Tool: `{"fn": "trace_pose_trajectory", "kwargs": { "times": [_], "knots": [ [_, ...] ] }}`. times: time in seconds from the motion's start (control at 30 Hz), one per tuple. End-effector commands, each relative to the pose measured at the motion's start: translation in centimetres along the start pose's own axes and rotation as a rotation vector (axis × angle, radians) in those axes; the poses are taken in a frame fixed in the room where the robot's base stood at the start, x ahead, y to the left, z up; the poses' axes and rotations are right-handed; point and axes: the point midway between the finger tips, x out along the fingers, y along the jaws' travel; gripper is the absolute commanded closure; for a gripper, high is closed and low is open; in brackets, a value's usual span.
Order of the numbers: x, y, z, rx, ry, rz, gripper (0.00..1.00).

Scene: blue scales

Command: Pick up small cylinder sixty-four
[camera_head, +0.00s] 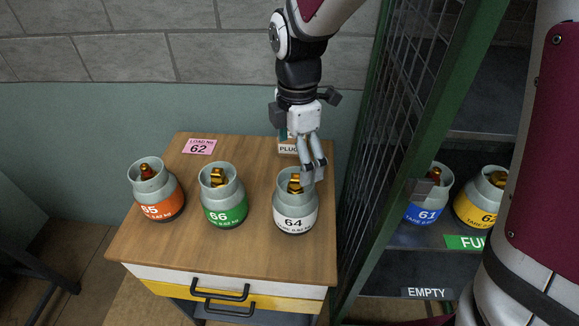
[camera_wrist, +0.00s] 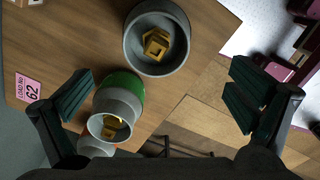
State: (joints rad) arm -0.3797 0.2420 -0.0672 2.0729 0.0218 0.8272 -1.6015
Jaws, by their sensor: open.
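Cylinder sixty-four (camera_head: 294,222) is a small grey gas cylinder with a white label and a brass valve. It stands upright at the right of the wooden table. In the wrist view a grey collar with a brass valve, apparently this cylinder (camera_wrist: 135,50), lies at top centre, its label hidden. My gripper (camera_head: 313,172) is open, with its fingers pointing down at the upper right of the cylinder's collar; contact cannot be told. In the wrist view the spread fingers (camera_wrist: 160,93) have the green-banded cylinder between them in the picture, farther below.
Green cylinder 66 (camera_head: 223,212) and orange cylinder 65 (camera_head: 156,208) stand to the left on the table (camera_head: 190,248). A pink card (camera_head: 199,146) reads 62. A mesh-sided cage (camera_head: 400,130) stands close on the right, holding blue cylinder 61 (camera_head: 425,212) and a yellow one (camera_head: 476,210).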

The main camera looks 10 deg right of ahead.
Motion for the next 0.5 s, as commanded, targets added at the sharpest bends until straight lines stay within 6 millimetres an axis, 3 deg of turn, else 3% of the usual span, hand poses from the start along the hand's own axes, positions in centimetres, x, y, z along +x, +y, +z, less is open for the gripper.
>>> {"fn": "trace_pose_trajectory", "kwargs": {
  "times": [0.17, 0.5],
  "knots": [
    [1.2, -0.1, -0.1, -0.003, 0.000, -0.004, 0.00],
    [7.2, -0.1, 0.0, -0.001, 0.000, -0.005, 0.00]
  ]
}}
